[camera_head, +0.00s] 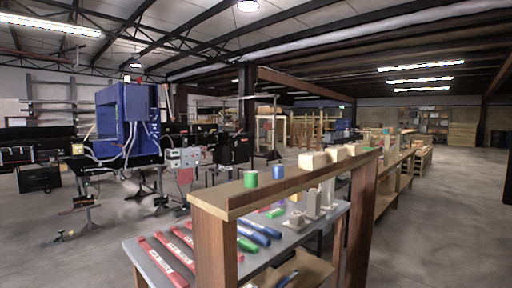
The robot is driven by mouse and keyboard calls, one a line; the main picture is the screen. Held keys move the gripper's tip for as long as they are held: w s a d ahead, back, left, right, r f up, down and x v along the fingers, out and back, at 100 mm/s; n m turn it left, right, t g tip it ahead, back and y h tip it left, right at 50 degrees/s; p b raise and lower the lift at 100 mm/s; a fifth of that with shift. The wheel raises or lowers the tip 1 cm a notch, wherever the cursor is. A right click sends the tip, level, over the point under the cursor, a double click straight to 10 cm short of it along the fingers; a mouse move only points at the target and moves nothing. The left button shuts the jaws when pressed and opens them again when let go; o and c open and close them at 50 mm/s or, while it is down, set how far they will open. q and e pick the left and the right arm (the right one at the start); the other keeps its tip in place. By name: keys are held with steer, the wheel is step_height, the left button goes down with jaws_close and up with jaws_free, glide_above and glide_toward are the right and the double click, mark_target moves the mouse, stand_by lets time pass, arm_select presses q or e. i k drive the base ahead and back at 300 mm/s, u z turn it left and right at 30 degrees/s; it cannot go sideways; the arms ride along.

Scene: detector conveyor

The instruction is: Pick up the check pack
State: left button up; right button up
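I cannot tell which thing, if any, is the check pack. Small items stand on a wooden ledge (290,189): a green cylinder (251,179), a blue cylinder (278,172) and several cream blocks (312,161). A large blue machine (124,118), perhaps the detector, stands at the left with a grey control box (184,158) beside it. Neither of my grippers shows in the head view.
Wooden posts (216,246) hold the ledge up. A long wooden bench (394,185) runs back at the right. Concrete floor (455,220) is clear at the right.

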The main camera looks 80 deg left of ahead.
mark_target(334, 155)
steer(key=u, duration=1.35)
steer(key=i, duration=3)
steer(key=u, duration=1.8)
